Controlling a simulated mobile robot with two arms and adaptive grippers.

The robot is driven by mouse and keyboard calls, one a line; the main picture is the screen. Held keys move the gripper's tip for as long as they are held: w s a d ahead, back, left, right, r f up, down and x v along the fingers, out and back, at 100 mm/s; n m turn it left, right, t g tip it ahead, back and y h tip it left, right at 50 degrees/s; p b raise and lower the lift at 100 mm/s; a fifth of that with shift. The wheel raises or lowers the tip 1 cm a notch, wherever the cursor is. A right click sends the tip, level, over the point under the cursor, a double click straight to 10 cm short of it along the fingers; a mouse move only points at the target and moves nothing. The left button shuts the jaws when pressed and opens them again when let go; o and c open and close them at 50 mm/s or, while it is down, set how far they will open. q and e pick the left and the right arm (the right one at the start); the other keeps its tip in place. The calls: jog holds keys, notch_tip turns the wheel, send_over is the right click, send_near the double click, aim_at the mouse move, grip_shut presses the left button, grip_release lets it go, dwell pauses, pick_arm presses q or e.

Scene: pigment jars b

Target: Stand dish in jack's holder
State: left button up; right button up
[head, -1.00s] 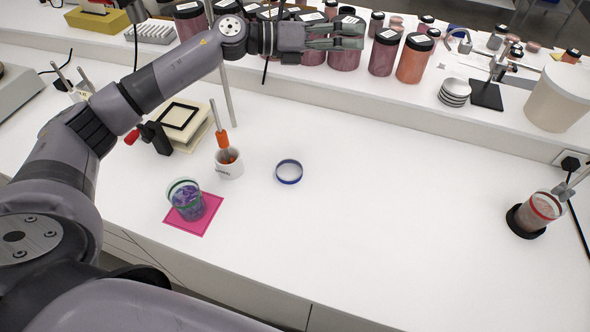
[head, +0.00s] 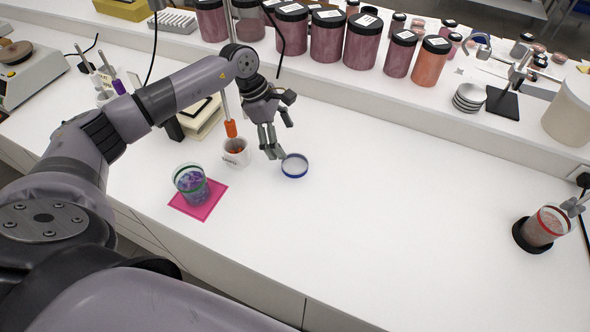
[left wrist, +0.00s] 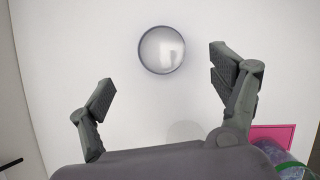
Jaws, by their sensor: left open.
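A shallow round clear dish with a blue rim (head: 294,165) lies flat on the white bench. It also shows in the left wrist view (left wrist: 161,50), past the fingertips and roughly centred between them. My left gripper (head: 279,143) points down just behind and left of the dish, open and empty, apart from it. In the left wrist view its fingers (left wrist: 161,82) are spread wide. A cream slab piece (head: 208,120) stands behind my left forearm, partly hidden; I cannot tell whether it is the jack's holder.
A white cup (head: 236,153) with an orange-handled tool stands close left of my gripper. A beaker of purple stuff (head: 191,184) stands on a pink mat (head: 212,207). A red-banded beaker (head: 545,226) is at far right. Jars line the back ledge. The bench's middle is clear.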

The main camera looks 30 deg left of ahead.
aim_at(299, 168)
pick_arm(q)
jog(key=b+x, duration=0.2)
jog(key=x, duration=0.7)
jog(key=shift+f+b, duration=0.15)
jog(key=shift+b, duration=0.15)
jog(key=c, duration=1)
